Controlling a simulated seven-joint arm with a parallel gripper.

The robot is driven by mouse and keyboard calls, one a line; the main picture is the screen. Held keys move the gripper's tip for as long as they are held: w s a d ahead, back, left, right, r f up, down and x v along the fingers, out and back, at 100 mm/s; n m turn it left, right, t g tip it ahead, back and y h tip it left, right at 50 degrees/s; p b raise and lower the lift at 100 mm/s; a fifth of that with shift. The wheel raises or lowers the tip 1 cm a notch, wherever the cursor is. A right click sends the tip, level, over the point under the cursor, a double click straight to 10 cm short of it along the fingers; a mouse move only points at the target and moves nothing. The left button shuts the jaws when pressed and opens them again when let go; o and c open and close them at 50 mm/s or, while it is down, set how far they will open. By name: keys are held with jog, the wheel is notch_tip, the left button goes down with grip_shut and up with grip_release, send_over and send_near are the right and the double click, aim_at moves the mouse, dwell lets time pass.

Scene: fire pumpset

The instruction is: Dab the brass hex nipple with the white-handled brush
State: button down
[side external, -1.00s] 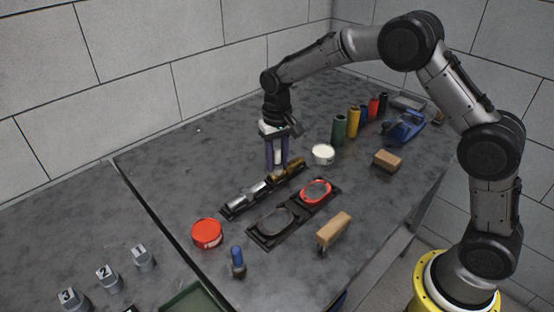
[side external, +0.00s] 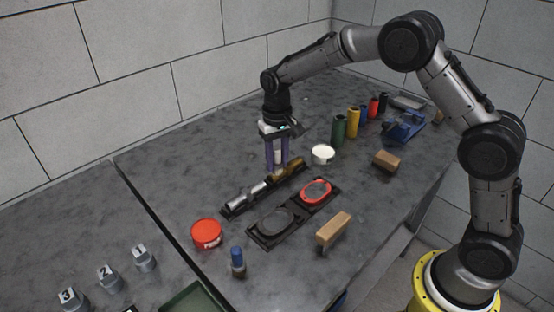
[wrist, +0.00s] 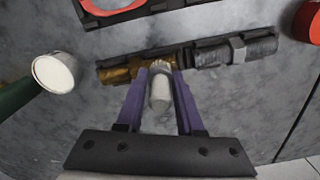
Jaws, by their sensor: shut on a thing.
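My gripper (side external: 277,168) points down with its purple fingers shut on the white-handled brush (wrist: 160,92). The brush stands roughly upright between the fingers. In the wrist view its pale bristle end is at the edge of the brass hex nipple (wrist: 124,72); I cannot tell whether it touches. The brass nipple (side external: 292,170) lies at the far right end of a black rack, in line with silver fittings (side external: 248,192). The fingers hide part of the brass piece in both views.
A white tub (side external: 323,154) stands close behind the gripper. A black tray (side external: 262,238) with a red-rimmed oval (side external: 316,190) lies in front of the rack. A red tin (side external: 207,233), a blue-handled brush (side external: 238,260) and a wooden-handled brush (side external: 334,229) stand around it.

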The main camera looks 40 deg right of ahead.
jog(key=shift+a, duration=0.1)
dwell(0.3)
jog(key=shift+a, duration=1.1)
jog(key=shift+d, duration=0.2)
dwell(0.4)
jog(key=shift+d, duration=1)
jog(key=shift+a, duration=0.2)
dwell(3.5)
jog(key=shift+a, duration=1)
